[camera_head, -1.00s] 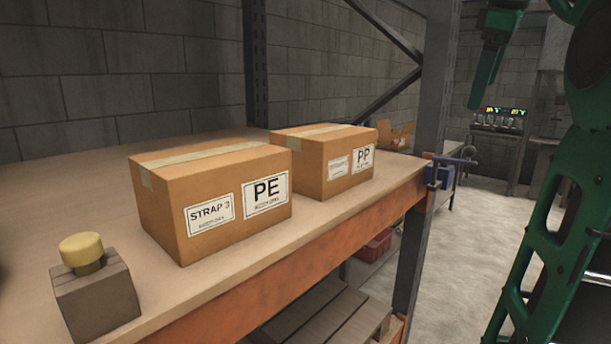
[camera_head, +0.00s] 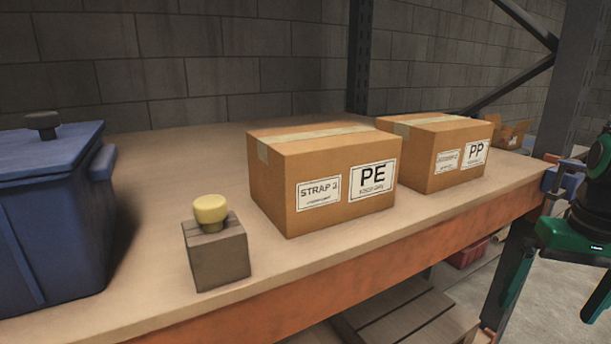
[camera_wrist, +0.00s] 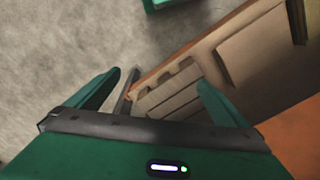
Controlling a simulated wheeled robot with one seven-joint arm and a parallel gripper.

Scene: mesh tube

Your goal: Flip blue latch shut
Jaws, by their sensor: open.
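A blue fitting (camera_head: 562,181) sits at the shelf's front right corner by the dark upright. It may be the blue latch, but it is small and partly covered by my arm, so its position cannot be told. My green gripper (camera_wrist: 160,80) is open and empty in the wrist view, pointing down past the shelf edge. In the head view my gripper (camera_head: 548,265) hangs at the right edge, in front of the shelf and just below the blue fitting. A blue lidded bin (camera_head: 50,230) with a dark knob stands at the far left; no latch is clear on it.
Two cardboard boxes, marked PE (camera_head: 320,180) and PP (camera_head: 440,153), stand on the wooden shelf (camera_head: 190,150). A small block with a yellow button (camera_head: 211,208) stands near the front edge. A pallet (camera_head: 410,318) lies below.

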